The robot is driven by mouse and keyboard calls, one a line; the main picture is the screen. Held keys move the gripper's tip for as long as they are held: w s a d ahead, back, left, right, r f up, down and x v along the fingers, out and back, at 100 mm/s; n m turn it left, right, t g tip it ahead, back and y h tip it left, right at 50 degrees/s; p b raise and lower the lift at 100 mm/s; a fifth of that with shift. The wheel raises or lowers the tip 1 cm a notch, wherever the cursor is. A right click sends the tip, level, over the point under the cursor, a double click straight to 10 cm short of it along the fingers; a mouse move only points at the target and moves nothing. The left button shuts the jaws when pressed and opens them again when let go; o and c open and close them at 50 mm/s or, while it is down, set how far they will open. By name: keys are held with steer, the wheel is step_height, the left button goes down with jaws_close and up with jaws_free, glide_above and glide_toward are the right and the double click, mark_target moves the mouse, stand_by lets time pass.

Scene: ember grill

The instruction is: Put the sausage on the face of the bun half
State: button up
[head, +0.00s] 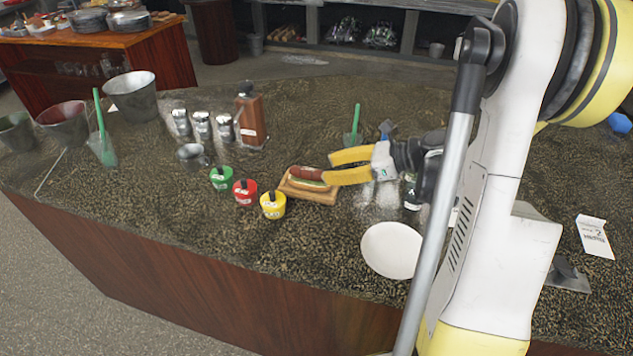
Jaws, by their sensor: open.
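The reddish-brown sausage (304,173) lies on top of the bun half (300,184), with a strip of green showing at its right end. My gripper (327,167) has yellow fingers spread apart and comes in from the right. Its fingertips are at the right end of the sausage in this view. I cannot tell whether they touch it. The fingers partly hide the right end of the sausage and bun.
Green (222,179), red (245,192) and yellow (272,205) jars stand left of the bun. The white plate (392,250) is near the front edge. A wooden bottle-like block (250,120) and shakers (202,125) stand behind. Front counter left of the plate is clear.

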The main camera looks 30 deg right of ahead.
steer(key=a+n, duration=0.1)
steer(key=a+r+n+g+h, duration=0.1)
steer(key=a, duration=0.1)
steer(key=a+n, duration=0.1)
steer(key=a, duration=0.1)
steer(key=shift+s+a+r+n+g, duration=0.15)
steer(key=shift+s+r+n+g, duration=0.15)
steer(key=shift+r+g, duration=0.1)
steer(key=s+a+r+n+h, duration=0.2)
steer(key=s+a+n+h, duration=0.2)
steer(key=s+n, duration=0.3)
steer(key=s+a+r+n+h, duration=0.2)
steer(key=s+a+n+h, duration=0.2)
steer(key=n, duration=1.2)
steer(key=s+a, duration=0.2)
steer(key=s, duration=0.2)
steer(key=shift+s+a+r, duration=0.15)
steer(key=shift+a+r, duration=0.05)
steer(key=shift+a, duration=0.05)
